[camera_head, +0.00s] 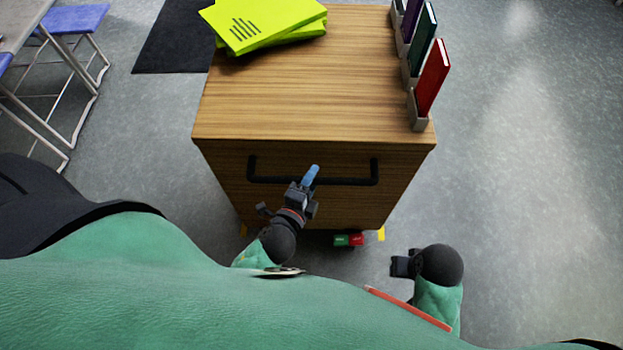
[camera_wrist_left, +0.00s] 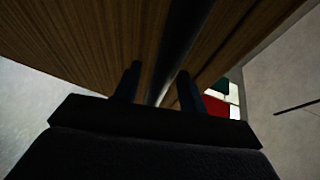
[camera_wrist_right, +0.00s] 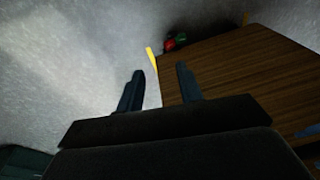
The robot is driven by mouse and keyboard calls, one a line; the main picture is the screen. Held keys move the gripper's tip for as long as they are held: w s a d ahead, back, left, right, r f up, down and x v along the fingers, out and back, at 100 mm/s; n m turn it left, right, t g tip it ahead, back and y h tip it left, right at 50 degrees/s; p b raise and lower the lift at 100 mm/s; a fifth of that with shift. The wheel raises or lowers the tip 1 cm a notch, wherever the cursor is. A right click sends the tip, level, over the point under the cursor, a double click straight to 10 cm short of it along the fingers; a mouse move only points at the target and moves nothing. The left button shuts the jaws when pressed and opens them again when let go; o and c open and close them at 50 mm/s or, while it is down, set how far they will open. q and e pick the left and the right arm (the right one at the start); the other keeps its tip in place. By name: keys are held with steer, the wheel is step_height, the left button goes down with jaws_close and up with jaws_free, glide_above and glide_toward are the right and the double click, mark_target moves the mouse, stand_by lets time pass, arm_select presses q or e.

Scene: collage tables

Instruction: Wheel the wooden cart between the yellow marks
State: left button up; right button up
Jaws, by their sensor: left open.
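The wooden cart (camera_head: 300,100) stands in front of me, with a black bar handle (camera_head: 345,181) on its near face. Two yellow marks, left (camera_head: 243,230) and right (camera_head: 381,234), show at the floor by its near bottom corners. My left gripper (camera_head: 307,180) is open at the handle, left of its middle. In the left wrist view the dark bar (camera_wrist_left: 186,40) runs between the spread fingers, which are not closed on it. My right gripper (camera_head: 398,266) is low, right of the cart and apart from it. Its fingers stand apart and empty in the right wrist view (camera_wrist_right: 160,88).
Bright yellow-green packs (camera_head: 262,24) lie on the cart top; upright books (camera_head: 432,77) stand in grey holders along its right edge. A green and red pedal (camera_head: 349,240) is at the cart's base. A table with blue stools (camera_head: 75,20) is left. Floor right is clear.

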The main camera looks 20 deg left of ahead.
arm_select(q)
steer(key=d+b+v, duration=0.1)
steer(key=b+v, duration=0.1)
steer(key=v, duration=0.5)
steer(key=shift+s+a, duration=0.35)
steer(key=shift+a, duration=0.15)
arm_select(e)
steer(key=shift+a+f+t+y, duration=0.15)
steer(key=shift+a+f, duration=0.05)
steer(key=shift+a, duration=0.3)
steer(key=shift+a+f+t+y, duration=0.15)
steer(key=shift+a+f, duration=0.05)
steer(key=shift+a, duration=0.25)
steer(key=shift+r, duration=0.15)
steer(key=shift+a+r, duration=0.1)
steer(key=shift+a, duration=0.1)
arm_select(q)
steer(key=shift+n, duration=0.3)
